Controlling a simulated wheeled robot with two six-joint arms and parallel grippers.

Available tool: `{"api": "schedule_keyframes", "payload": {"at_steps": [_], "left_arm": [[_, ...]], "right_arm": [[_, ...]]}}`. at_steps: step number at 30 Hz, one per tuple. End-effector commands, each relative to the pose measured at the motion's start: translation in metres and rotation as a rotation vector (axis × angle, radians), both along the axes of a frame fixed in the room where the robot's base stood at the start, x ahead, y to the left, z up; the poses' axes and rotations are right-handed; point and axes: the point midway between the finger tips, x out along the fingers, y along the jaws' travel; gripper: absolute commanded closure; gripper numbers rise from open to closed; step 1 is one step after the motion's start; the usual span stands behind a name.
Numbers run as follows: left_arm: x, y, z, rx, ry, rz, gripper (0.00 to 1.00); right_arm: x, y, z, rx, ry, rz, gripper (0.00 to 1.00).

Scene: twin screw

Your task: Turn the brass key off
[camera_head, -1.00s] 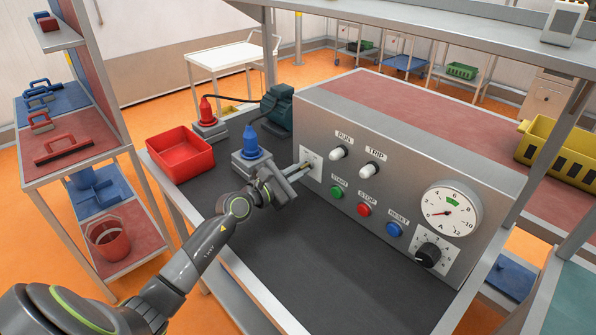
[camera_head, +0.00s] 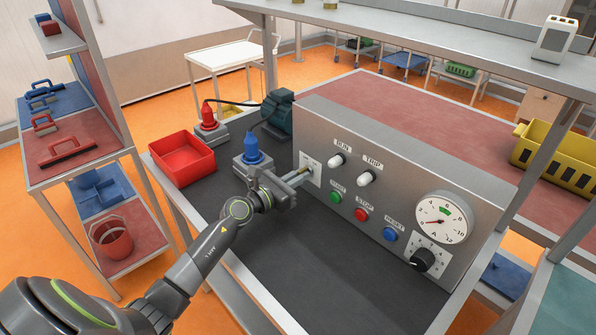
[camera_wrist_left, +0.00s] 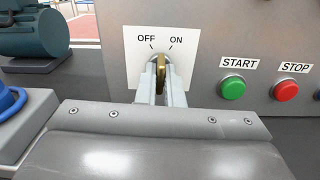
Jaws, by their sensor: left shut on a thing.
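The brass key (camera_wrist_left: 161,72) stands in its switch on a white plate (camera_wrist_left: 133,72) marked OFF at upper left and ON at upper right. The plate is at the left end of the grey control panel (camera_head: 400,160). My left gripper (camera_head: 301,175) reaches it from the left and front, its fingers shut on the key. In the left wrist view the fingers (camera_wrist_left: 160,88) sit on both sides of the key and hide its lower part. The key looks close to upright, between the two marks; its exact angle is hard to tell. My right gripper is not in view.
Green START (camera_head: 335,197), red STOP (camera_head: 361,215) and blue RESET (camera_head: 390,234) buttons sit right of the key. A blue plug-like part (camera_head: 252,146) stands close behind my gripper, with a red bin (camera_head: 182,157) farther left. The dark bench top in front is clear.

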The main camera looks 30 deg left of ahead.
Motion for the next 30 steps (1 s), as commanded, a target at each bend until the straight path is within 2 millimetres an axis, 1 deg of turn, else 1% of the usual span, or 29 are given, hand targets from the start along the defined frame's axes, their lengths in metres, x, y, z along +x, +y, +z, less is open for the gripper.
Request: {"api": "schedule_keyframes", "payload": {"at_steps": [1, 3, 15, 22, 30], "left_arm": [[0.0, 0.0, 0.003, -0.043, 0.016, 0.001, 1.0], [0.0, 0.0, 0.003, -0.105, 0.038, 0.001, 1.0], [0.0, 0.0, 0.002, -0.404, 0.142, 0.001, 1.0], [0.0, -0.001, 0.001, -0.501, 0.175, 0.0, 1.0], [0.0, -0.001, 0.0, -0.545, 0.19, 0.001, 1.0]], "right_arm": [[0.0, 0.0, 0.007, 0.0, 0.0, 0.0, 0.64], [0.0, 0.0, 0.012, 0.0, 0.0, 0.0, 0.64], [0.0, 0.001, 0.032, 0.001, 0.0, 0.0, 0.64], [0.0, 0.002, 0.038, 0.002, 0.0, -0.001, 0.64], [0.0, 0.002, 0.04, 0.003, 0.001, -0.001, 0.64]]}}
